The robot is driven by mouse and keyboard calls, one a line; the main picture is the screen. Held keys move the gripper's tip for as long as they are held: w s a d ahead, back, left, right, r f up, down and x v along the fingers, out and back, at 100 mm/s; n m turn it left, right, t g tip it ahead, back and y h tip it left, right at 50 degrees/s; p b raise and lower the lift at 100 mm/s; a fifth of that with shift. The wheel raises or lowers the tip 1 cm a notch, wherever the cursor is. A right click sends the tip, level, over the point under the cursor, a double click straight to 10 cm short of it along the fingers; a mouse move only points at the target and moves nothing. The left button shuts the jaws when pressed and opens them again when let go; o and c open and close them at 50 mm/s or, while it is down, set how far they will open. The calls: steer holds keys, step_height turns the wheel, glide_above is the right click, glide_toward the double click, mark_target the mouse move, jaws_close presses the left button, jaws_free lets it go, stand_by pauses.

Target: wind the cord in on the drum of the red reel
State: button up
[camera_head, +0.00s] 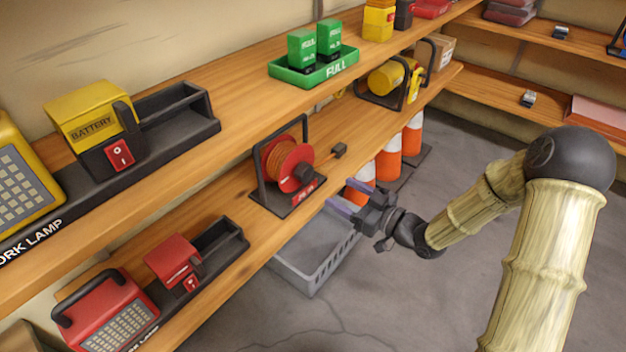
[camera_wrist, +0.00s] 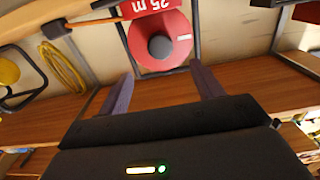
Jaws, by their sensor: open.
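The red reel (camera_head: 287,165) stands in a dark frame on the lower wooden shelf in the head view. Orange cord is wound on its drum, and a short length of cord runs right to a dark plug (camera_head: 339,150) on the shelf. In the wrist view the reel (camera_wrist: 161,45) shows its red disc with a dark round hub or knob, upside down, beneath a "25 m" label. My gripper (camera_head: 347,197) is open and empty, just right of and in front of the reel, apart from it. Its two purple fingers (camera_wrist: 161,88) point toward the reel.
A grey crate (camera_head: 310,270) and orange-white cones (camera_head: 388,155) stand on the floor below. A yellow reel (camera_head: 388,77) sits further right on the same shelf.

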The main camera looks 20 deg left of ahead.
mark_target(309, 175)
steer(key=b+x, duration=0.2)
steer(key=x, duration=0.8)
steer(key=c, duration=1)
